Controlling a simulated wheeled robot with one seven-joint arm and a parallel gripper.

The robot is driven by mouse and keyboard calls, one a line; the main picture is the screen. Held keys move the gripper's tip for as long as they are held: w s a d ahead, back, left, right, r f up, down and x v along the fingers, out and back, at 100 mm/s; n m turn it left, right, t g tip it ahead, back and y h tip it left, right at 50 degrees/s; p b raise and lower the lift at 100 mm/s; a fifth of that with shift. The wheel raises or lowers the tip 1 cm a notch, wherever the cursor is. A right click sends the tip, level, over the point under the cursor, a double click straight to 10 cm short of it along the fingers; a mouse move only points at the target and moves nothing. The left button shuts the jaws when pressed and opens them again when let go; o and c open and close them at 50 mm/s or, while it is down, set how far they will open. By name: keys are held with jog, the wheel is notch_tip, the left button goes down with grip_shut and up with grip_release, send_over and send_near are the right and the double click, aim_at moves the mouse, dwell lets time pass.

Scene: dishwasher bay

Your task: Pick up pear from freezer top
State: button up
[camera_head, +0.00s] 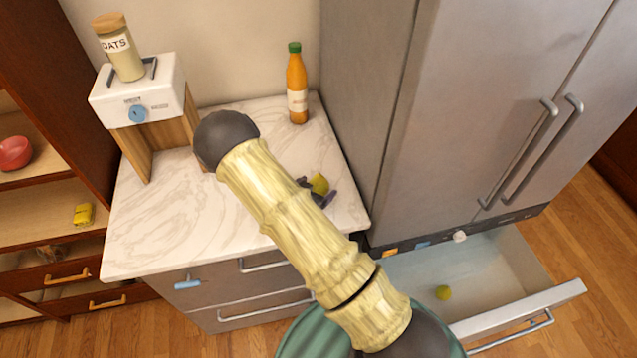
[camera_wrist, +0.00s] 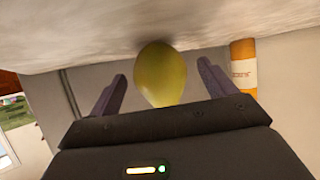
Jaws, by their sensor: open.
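The yellow-green pear (camera_head: 319,182) is on the white marble top (camera_head: 180,215) of the grey drawer unit, near its right side. My gripper (camera_head: 317,193) is low over the marble at the pear, with my arm hiding part of it. In the wrist view the pear (camera_wrist: 161,78) sits between the two dark fingers of my open gripper (camera_wrist: 161,70), with gaps on both sides. The marble surface shows along the top of that view.
An orange bottle (camera_head: 297,85) stands behind the pear, near the tall steel fridge (camera_head: 450,110). A white appliance (camera_head: 140,95) with an oats jar (camera_head: 120,50) on it stands at the back left.

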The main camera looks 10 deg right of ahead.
aim_at(316, 180)
jog(key=shift+w+d+f, duration=0.15)
jog(key=shift+w, duration=0.05)
dwell(0.4)
jog(key=c, duration=1.2)
jog(key=shift+o, duration=0.2)
notch_tip(316, 180, up, 10)
jog(key=shift+r+b, duration=0.1)
jog(key=shift+b, duration=1)
